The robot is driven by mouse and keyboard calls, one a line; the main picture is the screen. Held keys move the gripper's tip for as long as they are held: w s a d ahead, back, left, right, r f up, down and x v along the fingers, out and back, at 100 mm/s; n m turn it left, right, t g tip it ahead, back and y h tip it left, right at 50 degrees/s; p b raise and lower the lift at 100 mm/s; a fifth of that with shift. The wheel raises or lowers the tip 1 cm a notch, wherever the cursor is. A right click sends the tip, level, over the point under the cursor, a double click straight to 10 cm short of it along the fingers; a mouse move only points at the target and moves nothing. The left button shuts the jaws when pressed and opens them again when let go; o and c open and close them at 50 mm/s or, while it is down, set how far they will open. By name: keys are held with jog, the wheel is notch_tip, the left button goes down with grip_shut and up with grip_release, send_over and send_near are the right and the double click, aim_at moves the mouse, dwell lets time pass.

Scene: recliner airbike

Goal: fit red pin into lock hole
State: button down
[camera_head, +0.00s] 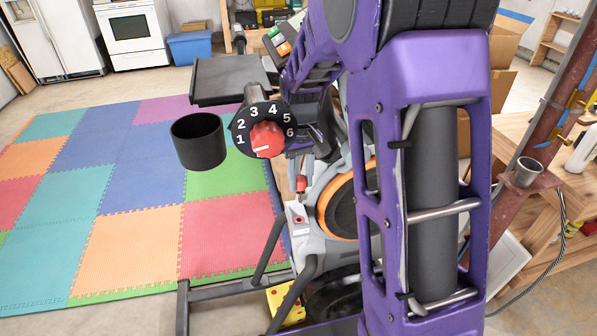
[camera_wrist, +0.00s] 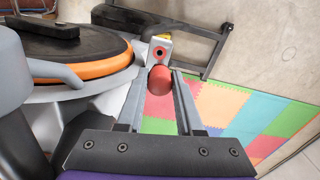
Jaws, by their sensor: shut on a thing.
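The red pin (camera_wrist: 160,80) is held between the two grey fingers of my gripper (camera_wrist: 160,88) in the wrist view. In the head view, the pin (camera_head: 302,184) shows as a small red piece below the dial. My gripper is mostly hidden there behind the dial and my arm. The lock hole (camera_wrist: 159,52) is a dark, red-ringed opening in a light grey block just beyond the pin's end. This block (camera_head: 297,217) also shows below the pin in the head view. The pin appears outside the hole; the exact gap cannot be told.
The exercise bike's orange-rimmed wheel (camera_wrist: 70,55) is close on the left in the wrist view. In the head view, a numbered dial with a red knob (camera_head: 266,139) and a black cup (camera_head: 199,141) stand near the gripper. Coloured floor mats (camera_head: 140,240) lie left of the bike.

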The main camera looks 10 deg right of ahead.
aim_at(300, 195)
jog(key=shift+w+f, duration=0.1)
jog(key=shift+w, duration=0.1)
jog(key=shift+f+b, duration=0.3)
jog(key=shift+f, duration=0.2)
jog(key=f, duration=0.1)
jog(key=f+b, duration=0.1)
jog(key=shift+w+a+f, duration=0.1)
jog(key=shift+w+f, duration=0.25)
jog(key=shift+f, duration=0.05)
jog(key=shift+s+f+b, duration=0.1)
jog(key=shift+f+b, duration=0.85)
jog(key=shift+f, duration=0.1)
jog(key=shift+f+b, duration=1.35)
jog(key=shift+f, duration=1)
jog(key=shift+c, duration=2.4)
grip_release()
jog(key=shift+r, duration=0.1)
